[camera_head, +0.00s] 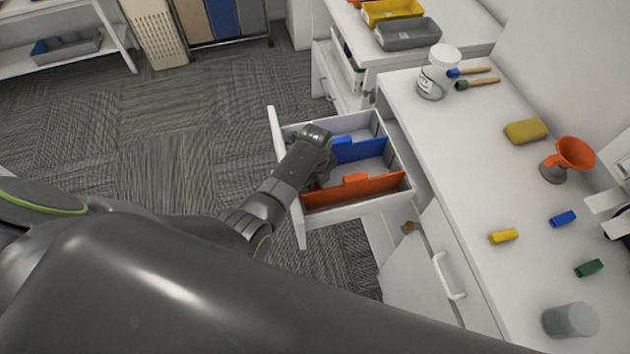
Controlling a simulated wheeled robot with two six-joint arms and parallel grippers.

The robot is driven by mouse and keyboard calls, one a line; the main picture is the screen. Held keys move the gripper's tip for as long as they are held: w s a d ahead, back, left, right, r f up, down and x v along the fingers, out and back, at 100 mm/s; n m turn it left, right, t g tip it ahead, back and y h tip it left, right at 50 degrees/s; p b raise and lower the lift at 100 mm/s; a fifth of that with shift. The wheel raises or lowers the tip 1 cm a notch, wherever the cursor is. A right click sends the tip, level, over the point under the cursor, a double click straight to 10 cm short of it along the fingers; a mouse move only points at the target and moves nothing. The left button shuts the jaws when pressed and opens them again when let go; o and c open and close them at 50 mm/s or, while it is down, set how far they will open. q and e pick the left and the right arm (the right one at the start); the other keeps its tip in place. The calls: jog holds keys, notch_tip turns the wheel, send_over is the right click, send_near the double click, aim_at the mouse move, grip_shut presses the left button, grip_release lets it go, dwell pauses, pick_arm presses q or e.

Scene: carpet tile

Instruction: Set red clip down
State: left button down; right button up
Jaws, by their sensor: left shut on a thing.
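My left gripper (323,172) reaches down into an open white drawer (357,213), between its blue divider (359,150) and its orange-red divider (352,190). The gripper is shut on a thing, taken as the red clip. The wrist hides most of the fingers and what they hold, so no red clip shows clearly. I cannot tell whether it touches the drawer floor.
On the white counter lie a yellow clip (503,237), a blue clip (563,218) and a green clip (589,268). An orange funnel (574,153), a yellow sponge (526,131), a jar (437,75) and a grey cylinder (570,320) stand there too. Carpet lies open left of the drawer.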

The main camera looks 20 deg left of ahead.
pick_arm(q)
jog(key=c, duration=1.3)
grip_release()
notch_tip(320, 180, up, 12)
jog(key=shift+r, duration=0.1)
